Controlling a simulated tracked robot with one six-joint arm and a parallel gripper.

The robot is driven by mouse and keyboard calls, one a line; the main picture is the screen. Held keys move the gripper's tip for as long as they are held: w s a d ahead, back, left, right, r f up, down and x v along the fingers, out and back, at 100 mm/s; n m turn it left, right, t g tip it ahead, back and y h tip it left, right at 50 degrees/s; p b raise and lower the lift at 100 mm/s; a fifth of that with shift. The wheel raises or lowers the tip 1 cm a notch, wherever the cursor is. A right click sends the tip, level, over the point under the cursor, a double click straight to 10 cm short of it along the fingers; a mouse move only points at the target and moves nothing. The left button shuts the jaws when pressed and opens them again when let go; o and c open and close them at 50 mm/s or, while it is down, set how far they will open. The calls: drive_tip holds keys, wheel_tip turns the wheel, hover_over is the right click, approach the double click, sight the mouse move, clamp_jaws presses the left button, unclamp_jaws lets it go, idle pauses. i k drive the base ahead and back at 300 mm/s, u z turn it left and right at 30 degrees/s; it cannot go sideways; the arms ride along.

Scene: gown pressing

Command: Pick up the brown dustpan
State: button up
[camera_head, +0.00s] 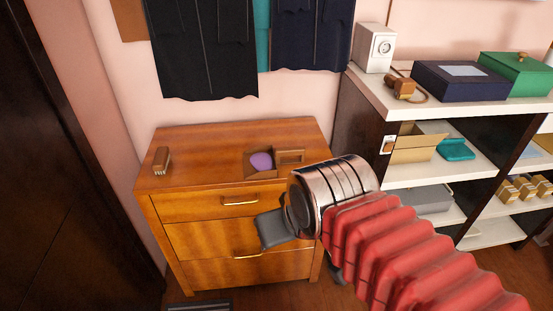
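I cannot make out a dustpan that is clearly brown. A brown brush-like object (162,160) lies at the left of the wooden dresser's top (210,150). My gripper (306,251) is in front of the dresser drawers, below the top. Its grey fingers look spread apart, with nothing seen between them. My wrist hides part of the dresser's right side.
The shelf unit at right holds a white box (374,47), a brown object with a cord (400,87), a dark blue box (461,80), a green box (515,74), a tan open folder (413,150) and a teal item (456,149). Dark garments (205,50) hang above the dresser.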

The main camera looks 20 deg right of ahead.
sight(260, 161)
drive_tip(key=z, duration=0.05)
drive_tip(key=i, duration=1)
drive_tip(key=u, duration=0.05)
